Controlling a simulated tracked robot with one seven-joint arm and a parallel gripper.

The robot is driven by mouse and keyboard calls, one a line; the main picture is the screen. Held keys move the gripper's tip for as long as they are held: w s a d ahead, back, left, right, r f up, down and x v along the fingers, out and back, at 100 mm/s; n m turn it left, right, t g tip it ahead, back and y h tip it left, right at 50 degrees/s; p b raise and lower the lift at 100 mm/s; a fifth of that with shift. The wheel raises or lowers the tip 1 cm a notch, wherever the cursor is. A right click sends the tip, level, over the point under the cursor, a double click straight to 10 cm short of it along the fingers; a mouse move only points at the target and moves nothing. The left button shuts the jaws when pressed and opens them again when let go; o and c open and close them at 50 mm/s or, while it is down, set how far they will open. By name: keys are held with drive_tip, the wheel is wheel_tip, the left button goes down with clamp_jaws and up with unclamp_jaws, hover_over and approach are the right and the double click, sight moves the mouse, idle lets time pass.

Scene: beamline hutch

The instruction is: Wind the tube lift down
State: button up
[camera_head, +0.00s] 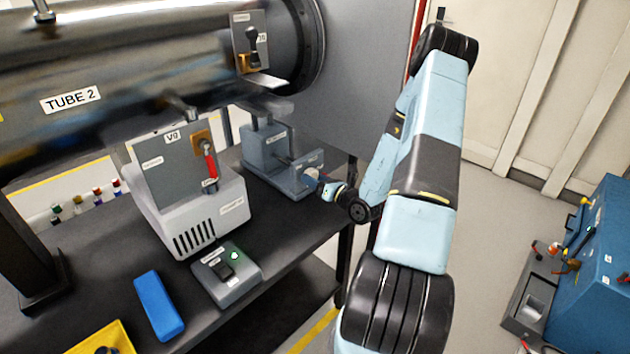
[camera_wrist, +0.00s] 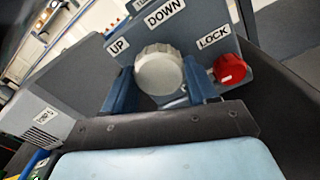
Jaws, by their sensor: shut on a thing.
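The tube lift (camera_head: 268,150) is a blue-grey unit on the dark bench, under the end of the large tube marked TUBE 2 (camera_head: 140,70). In the wrist view its panel (camera_wrist: 178,24) bears the labels UP, DOWN and LOCK. A round pale grey knob (camera_wrist: 160,72) sits below the DOWN label. A red LOCK knob (camera_wrist: 229,68) is to its right. My gripper (camera_wrist: 160,85) is shut on the grey knob, one blue finger on each side. In the head view my gripper (camera_head: 325,188) reaches the lift's front from the right.
A pale box marked V9 (camera_head: 185,200) with a red-handled lever stands left of the lift. A grey switch box (camera_head: 227,275), a blue block (camera_head: 158,305) and a yellow tray (camera_head: 125,335) are nearer. A blue cabinet (camera_head: 600,270) stands at the right, with open floor between.

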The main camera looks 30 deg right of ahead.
drive_tip(key=m, duration=0.5)
drive_tip(key=shift+d+f+m, duration=0.1)
drive_tip(key=shift+m, duration=0.2)
drive_tip(key=m, duration=1.6)
drive_tip(key=shift+s+m, duration=0.1)
drive_tip(key=shift+m, duration=0.2)
drive_tip(key=o, duration=1)
drive_tip(key=shift+o, duration=0.2)
drive_tip(key=v, duration=1.3)
drive_tip(key=shift+s, duration=0.3)
